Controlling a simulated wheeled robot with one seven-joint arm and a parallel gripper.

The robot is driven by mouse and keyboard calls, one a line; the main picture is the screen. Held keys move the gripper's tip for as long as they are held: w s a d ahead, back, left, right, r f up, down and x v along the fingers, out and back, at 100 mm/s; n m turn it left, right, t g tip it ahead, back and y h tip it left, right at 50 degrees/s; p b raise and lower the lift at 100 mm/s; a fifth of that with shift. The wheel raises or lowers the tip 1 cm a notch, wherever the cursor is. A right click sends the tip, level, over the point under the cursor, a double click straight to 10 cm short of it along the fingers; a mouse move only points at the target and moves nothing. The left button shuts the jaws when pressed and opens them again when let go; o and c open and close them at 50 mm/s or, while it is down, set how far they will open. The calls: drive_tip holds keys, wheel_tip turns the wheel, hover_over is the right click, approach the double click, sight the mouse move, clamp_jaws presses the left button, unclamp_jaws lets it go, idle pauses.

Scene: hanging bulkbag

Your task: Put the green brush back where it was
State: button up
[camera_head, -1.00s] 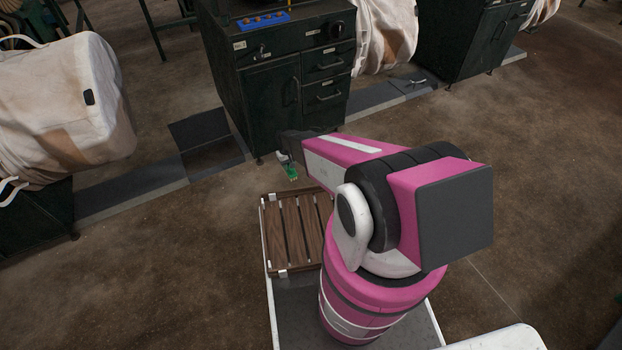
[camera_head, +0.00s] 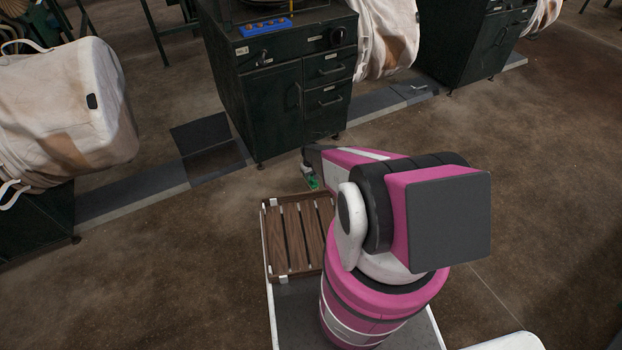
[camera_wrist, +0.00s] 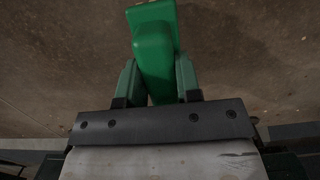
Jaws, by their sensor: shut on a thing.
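The green brush (camera_wrist: 153,50) is between the fingers of my gripper (camera_wrist: 157,80) in the wrist view, its block-shaped green end pointing away from the gripper. My gripper is shut on it. In the head view the brush (camera_head: 313,183) shows as a small green piece below my gripper (camera_head: 307,170), held near the far right corner of the wooden slatted tray. My own arm hides part of the tray and some of the gripper. The brush's bristles cannot be made out.
The wooden slatted tray (camera_head: 291,235) sits at the front of my base. A dark green cabinet (camera_head: 272,105) with drawers stands just beyond, with a blue strip (camera_head: 265,26) on top. White bulk bags (camera_head: 62,110) hang left and behind. Brown floor (camera_head: 150,270) is clear at left.

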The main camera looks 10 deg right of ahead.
drive_tip(key=shift+f, duration=0.65)
drive_tip(key=shift+f, duration=0.1)
drive_tip(key=o, duration=0.9)
wheel_tip(320, 180, up, 12)
drive_tip(key=w, duration=0.1)
drive_tip(key=s+r+m, duration=0.1)
drive_tip(key=s+r, duration=0.6)
drive_tip(key=r, duration=0.5)
drive_tip(key=s+r+m+t, duration=0.1)
drive_tip(key=s+r, duration=0.6)
drive_tip(key=r, duration=0.6)
drive_tip(key=s+r+m, duration=0.1)
drive_tip(key=s+r, duration=0.7)
drive_tip(key=r, duration=0.5)
drive_tip(key=shift+r+m, duration=0.15)
drive_tip(key=shift+m, duration=0.15)
